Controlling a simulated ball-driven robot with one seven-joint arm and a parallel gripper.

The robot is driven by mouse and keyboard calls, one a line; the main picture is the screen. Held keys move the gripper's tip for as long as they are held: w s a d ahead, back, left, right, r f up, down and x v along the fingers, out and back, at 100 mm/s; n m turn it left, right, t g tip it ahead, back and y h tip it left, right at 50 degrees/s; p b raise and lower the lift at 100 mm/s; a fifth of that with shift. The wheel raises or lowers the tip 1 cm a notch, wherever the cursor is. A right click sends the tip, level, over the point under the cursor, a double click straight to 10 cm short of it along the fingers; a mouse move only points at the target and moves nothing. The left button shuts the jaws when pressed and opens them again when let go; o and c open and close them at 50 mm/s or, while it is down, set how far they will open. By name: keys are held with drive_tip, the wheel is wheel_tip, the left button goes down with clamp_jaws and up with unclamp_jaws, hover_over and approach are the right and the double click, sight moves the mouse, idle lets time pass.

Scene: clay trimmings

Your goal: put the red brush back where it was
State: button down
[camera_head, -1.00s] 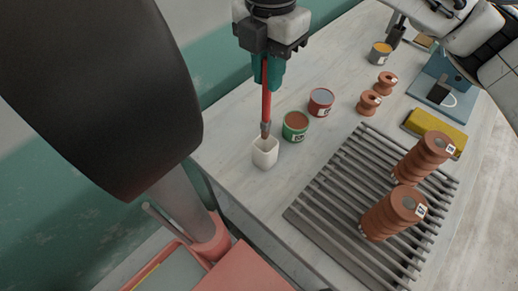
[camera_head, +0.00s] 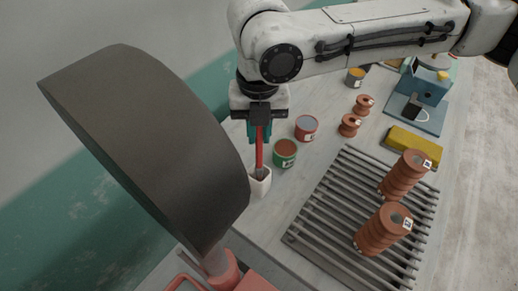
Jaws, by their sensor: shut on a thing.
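The red brush (camera_head: 259,150) stands nearly upright in my gripper (camera_head: 260,134), which is shut on the upper part of its handle.
A green-labelled can (camera_head: 285,150) and a red can (camera_head: 306,125) stand close right of the cup. A slatted grey rack (camera_head: 330,205) holds two ribbed clay-coloured stacks (camera_head: 382,228). Copper spools (camera_head: 350,124), a yellow block (camera_head: 411,146) and a blue device (camera_head: 425,85) lie beyond.

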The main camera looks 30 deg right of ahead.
sight(259, 146)
drive_tip(key=shift+f, duration=2.35)
drive_tip(key=c, duration=1.1)
unclamp_jaws()
wheel_tip(259, 146, up, 12)
drive_tip(key=shift+r, duration=0.15)
